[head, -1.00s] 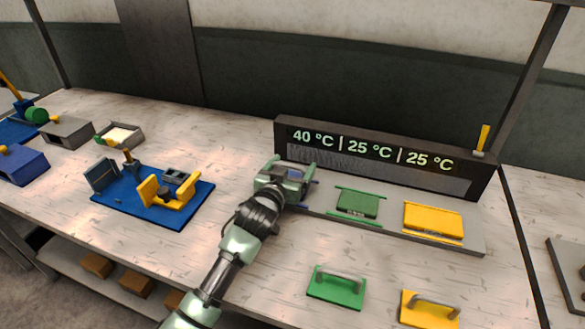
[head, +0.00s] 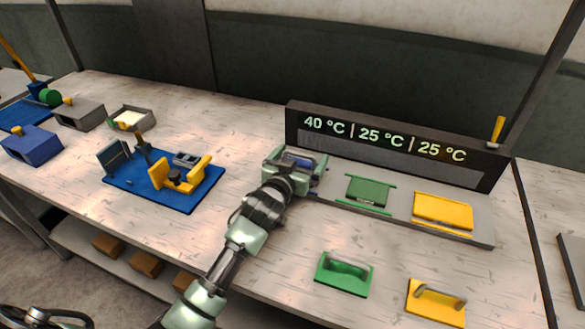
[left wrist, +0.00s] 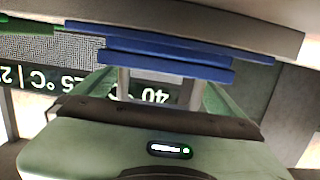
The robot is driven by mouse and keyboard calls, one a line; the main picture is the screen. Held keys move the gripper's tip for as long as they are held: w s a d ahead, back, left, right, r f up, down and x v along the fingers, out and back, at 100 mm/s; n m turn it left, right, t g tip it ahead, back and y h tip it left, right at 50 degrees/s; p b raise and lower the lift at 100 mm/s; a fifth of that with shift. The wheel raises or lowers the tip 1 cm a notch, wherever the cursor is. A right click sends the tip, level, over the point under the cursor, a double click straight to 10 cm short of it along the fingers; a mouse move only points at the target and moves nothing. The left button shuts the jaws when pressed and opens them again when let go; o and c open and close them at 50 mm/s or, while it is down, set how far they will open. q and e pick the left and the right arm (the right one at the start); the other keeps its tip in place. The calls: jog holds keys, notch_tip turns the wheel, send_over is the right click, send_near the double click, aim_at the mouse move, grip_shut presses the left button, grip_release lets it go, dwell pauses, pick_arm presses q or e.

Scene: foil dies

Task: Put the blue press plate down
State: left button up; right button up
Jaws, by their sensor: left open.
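My left gripper (head: 297,164) is at the left end of the grey station strip, in front of the display. Its jaws are open, with green fingers spread to either side in the left wrist view (left wrist: 155,92). The blue press plate (left wrist: 165,64) shows as stacked blue layers just beyond the fingers. Two pale posts, apparently its handle, stand between the fingers. In the head view the gripper covers most of the blue parts, so I cannot tell exactly how the plate sits. My right gripper is not in view.
The display (head: 390,145) reads 40, 25 and 25 °C. A green die (head: 370,193) and yellow die (head: 442,210) sit on the strip. Green (head: 343,275) and yellow (head: 436,303) handled plates lie in front. A blue fixture board (head: 190,200) is left; bare table lies between.

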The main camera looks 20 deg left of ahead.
pick_arm(q)
jog(key=s, duration=0.3)
jog(key=s+r, duration=0.1)
jog(key=s, duration=0.6)
jog(key=shift+s+a+r+b, duration=0.2)
jog(key=shift+s+r+b, duration=0.1)
jog(key=shift+r+b, duration=0.1)
